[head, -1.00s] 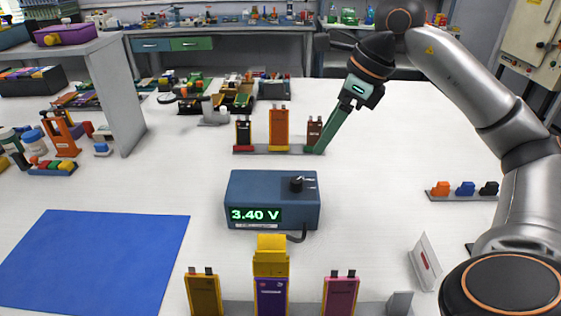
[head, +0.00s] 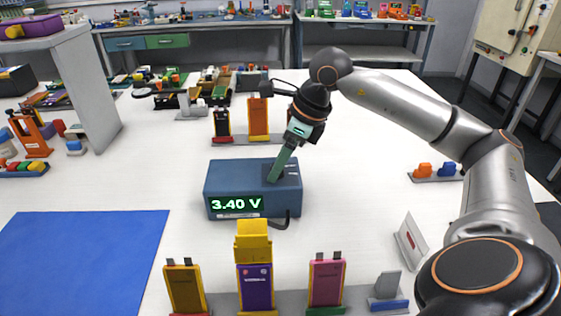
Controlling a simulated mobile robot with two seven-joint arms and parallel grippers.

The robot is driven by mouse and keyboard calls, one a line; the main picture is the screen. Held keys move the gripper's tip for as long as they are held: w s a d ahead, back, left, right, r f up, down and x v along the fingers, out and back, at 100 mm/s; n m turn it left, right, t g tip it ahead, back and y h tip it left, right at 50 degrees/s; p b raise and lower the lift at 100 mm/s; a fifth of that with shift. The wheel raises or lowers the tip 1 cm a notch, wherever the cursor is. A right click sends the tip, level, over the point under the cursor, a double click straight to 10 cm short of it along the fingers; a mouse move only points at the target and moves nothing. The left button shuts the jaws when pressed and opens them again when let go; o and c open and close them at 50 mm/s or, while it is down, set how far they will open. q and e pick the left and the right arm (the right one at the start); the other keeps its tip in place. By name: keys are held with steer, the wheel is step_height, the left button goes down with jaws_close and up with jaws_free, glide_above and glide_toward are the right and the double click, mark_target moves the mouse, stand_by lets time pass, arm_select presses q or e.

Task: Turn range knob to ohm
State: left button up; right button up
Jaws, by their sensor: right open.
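The blue meter box (head: 230,181) stands on the white table, with a green display (head: 236,204) reading 3.40 V. My right gripper (head: 272,178) reaches down onto the right part of the box's top, where the range knob is. Its green fingers cover the knob, so I cannot see the knob's pointer or whether the fingers touch it. The gripper is open. My left gripper is not in view.
In front of the meter, a rack holds a yellow cell (head: 184,288), a purple cell (head: 257,286) under a yellow block (head: 253,241), and a pink cell (head: 325,284). Another rack with cells (head: 258,119) stands behind. A blue mat (head: 80,262) lies left.

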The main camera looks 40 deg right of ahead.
jaws_close()
stand_by(0.5)
